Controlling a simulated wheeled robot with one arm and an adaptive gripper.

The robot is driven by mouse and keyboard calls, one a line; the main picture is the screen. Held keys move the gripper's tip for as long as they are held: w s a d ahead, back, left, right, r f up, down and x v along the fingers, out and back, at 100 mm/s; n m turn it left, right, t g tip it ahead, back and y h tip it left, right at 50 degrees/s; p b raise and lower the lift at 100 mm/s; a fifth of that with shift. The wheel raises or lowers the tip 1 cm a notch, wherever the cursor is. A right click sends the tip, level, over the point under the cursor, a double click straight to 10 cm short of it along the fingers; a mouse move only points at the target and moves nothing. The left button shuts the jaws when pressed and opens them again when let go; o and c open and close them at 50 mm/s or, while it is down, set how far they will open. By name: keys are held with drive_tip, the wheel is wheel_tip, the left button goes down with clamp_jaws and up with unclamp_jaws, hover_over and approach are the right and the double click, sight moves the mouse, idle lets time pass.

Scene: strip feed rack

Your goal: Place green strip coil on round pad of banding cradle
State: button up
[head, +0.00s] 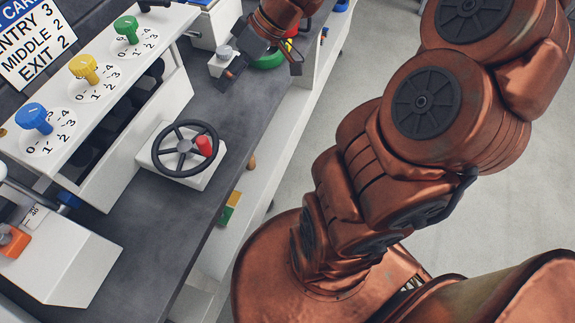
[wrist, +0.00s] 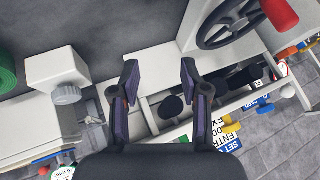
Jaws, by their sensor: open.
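My gripper (head: 262,72) is at the top of the head view, over the far part of the grey bench. In the wrist view my gripper (wrist: 160,72) has its two dark fingers apart with nothing between them. A green ring, likely the green strip coil (head: 268,62), shows partly behind my gripper. In the wrist view the green coil (wrist: 6,66) is at the left edge, cut off by the frame and apart from the fingers. I cannot make out the banding cradle or its round pad.
A white block with a grey knob (head: 222,62) stands close left of my gripper. A black handwheel (head: 184,148) with a red handle sits on the bench (head: 150,240). A panel with blue (head: 34,118), yellow (head: 84,68) and green (head: 126,29) knobs lines the left side.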

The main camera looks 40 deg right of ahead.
drive_tip(key=s+a+f+m+g+h, duration=0.2)
drive_tip(key=s+a, duration=0.4)
drive_tip(key=s, duration=0.6)
drive_tip(key=shift+s+g+h, duration=0.3)
drive_tip(key=shift+g+h, duration=0.5)
drive_tip(key=s+d+m+h, duration=0.1)
drive_tip(key=s, duration=0.2)
drive_tip(key=s+f+m+h, duration=0.1)
drive_tip(key=s, duration=0.2)
drive_tip(key=s+d+m+g+h, duration=0.1)
drive_tip(key=s+m, duration=0.1)
drive_tip(key=s, duration=0.2)
drive_tip(key=shift+s+d+f+h, duration=0.1)
drive_tip(key=shift+d+f+h, duration=0.2)
drive_tip(key=shift+d, duration=0.05)
drive_tip(key=shift+s+d+m, duration=0.15)
drive_tip(key=shift+s+m, duration=0.15)
drive_tip(key=shift+c, duration=0.2)
